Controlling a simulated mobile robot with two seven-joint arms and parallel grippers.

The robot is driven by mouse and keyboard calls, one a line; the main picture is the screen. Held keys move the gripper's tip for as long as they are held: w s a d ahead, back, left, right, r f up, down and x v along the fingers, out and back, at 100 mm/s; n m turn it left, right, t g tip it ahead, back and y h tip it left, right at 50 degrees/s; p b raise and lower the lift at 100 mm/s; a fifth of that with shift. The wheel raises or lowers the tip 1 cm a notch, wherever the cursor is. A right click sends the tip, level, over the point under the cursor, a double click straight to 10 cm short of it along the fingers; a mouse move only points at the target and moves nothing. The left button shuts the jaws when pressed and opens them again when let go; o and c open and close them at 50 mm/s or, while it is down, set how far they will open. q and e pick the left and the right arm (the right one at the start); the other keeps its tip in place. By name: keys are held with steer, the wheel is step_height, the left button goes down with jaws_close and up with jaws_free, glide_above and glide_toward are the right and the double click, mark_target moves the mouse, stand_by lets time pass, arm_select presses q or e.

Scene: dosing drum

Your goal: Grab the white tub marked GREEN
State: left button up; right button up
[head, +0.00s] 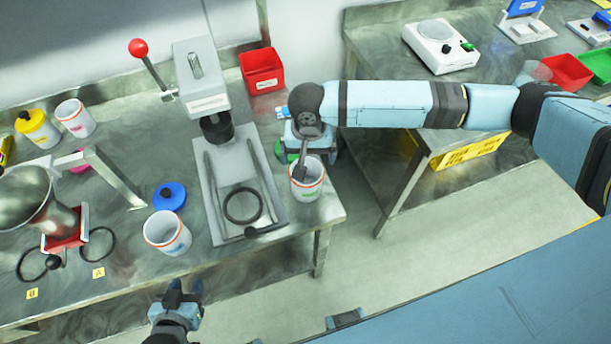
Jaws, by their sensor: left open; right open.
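A white tub (308,190) with an orange rim and a greenish label stands at the right front corner of the steel bench; the lettering is too small to read. My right gripper (301,160) points down over this tub, with a finger reaching into or across its mouth; whether it touches the wall I cannot tell. A second white tub (166,236) stands near the bench's front edge, its label unreadable. A third white tub (75,120) with a pinkish label stands at the back left. My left gripper (183,290) is open and empty in front of the bench edge.
A grey press (203,85) with a red-knobbed lever stands left of the right-hand tub. A blue lid (169,196) and a steel drum (40,205) lie further left. A red bin (262,70) is behind. Floor separates this bench from the right one.

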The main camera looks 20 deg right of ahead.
mark_target(307, 164)
steer(key=f, duration=0.4)
steer(key=f+p, duration=0.1)
steer(key=f, duration=0.3)
steer(key=shift+a+f, duration=0.2)
steer(key=shift+f, duration=0.7)
arm_select(q)
steer(key=shift+w+a+r, duration=0.15)
steer(key=shift+w+r, duration=0.2)
steer(key=shift+r, duration=0.4)
arm_select(e)
steer(key=c, duration=0.6)
